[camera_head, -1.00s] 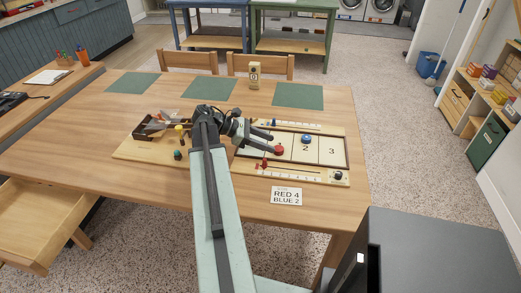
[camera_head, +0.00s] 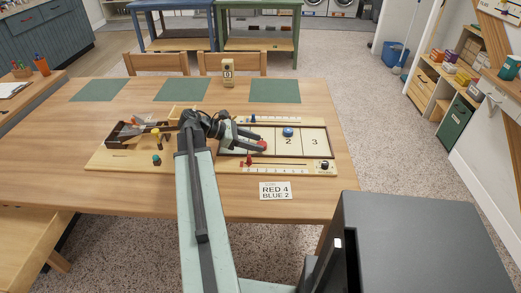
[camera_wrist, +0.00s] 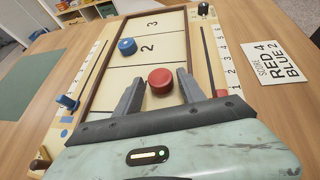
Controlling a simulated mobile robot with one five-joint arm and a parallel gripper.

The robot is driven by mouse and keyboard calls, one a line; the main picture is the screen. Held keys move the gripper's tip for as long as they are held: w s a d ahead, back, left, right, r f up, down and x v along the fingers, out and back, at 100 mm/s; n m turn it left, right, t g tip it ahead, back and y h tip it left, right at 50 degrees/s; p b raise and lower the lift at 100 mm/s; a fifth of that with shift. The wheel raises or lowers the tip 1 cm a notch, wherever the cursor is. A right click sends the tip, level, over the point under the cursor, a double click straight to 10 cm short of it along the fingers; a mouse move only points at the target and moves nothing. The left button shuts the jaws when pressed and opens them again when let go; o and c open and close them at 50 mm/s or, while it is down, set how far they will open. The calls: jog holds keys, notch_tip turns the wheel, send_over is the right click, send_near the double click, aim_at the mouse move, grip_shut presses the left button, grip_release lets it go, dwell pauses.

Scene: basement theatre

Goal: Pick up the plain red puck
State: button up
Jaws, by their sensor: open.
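The red puck (camera_wrist: 160,80) is a plain disc lying flat on the pale numbered board (camera_wrist: 112,77). In the wrist view it sits between the tips of my gripper (camera_wrist: 161,84), with a finger on either side; I cannot tell whether either touches it. In the head view the puck (camera_head: 263,146) is partly hidden by my gripper (camera_head: 256,139), which reaches over the board from the left. My jaws are open.
A blue puck (camera_wrist: 127,46) lies near square 2. A dark rim frames the board, with scoring strips along both sides. A score card (camera_head: 275,191) lies in front. A wooden game (camera_head: 130,150) stands left on the table.

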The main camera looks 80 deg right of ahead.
jog(key=shift+x, duration=0.8)
grip_shut()
notch_tip(320, 180, up, 10)
jog(key=p, duration=1)
jog(key=shift+r, duration=0.25)
